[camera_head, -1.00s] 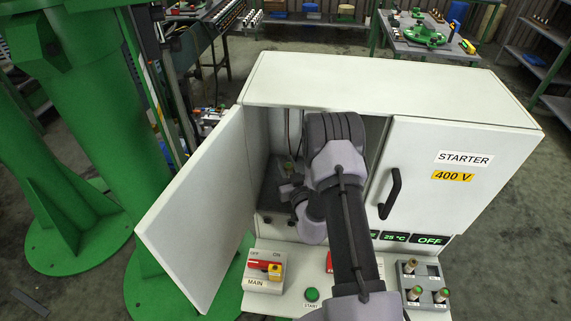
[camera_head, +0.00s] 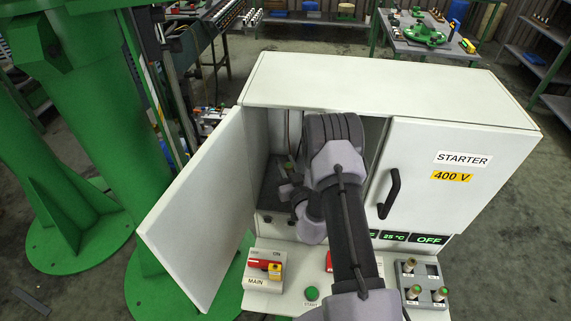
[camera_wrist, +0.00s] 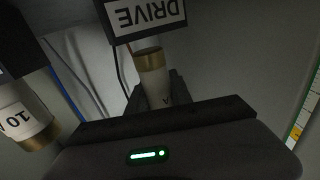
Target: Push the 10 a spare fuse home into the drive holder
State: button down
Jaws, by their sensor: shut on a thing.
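In the wrist view my gripper (camera_wrist: 157,88) is shut on a pale fuse (camera_wrist: 153,77) with a brass cap. An "A" shows on its body, but the rest of its marking is hidden. The fuse's far end is right by the drive holder, whose black-edged DRIVE label (camera_wrist: 146,14) reads upside down. I cannot tell how far the fuse sits in the holder. Another fuse marked "10" (camera_wrist: 22,118) hangs at the left, apart from my gripper. In the head view my arm hides the held fuse and the holder inside the cabinet.
The white starter cabinet (camera_head: 360,85) has its left door (camera_head: 200,205) swung open and its right door (camera_head: 440,190) shut. The MAIN switch (camera_head: 263,268), a green button (camera_head: 312,293) and a grey fuse tray (camera_head: 408,285) are on the front ledge. Cables run behind the fuses.

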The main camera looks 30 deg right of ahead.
jog(key=shift+f+b, duration=1.2)
jog(key=shift+f, duration=0.7)
jog(key=c, duration=1.1)
grip_release()
jog(key=shift+o, duration=0.2)
jog(key=s, duration=0.4)
jog(key=s+a, duration=0.1)
jog(key=s, duration=0.7)
jog(key=shift+a, duration=0.35)
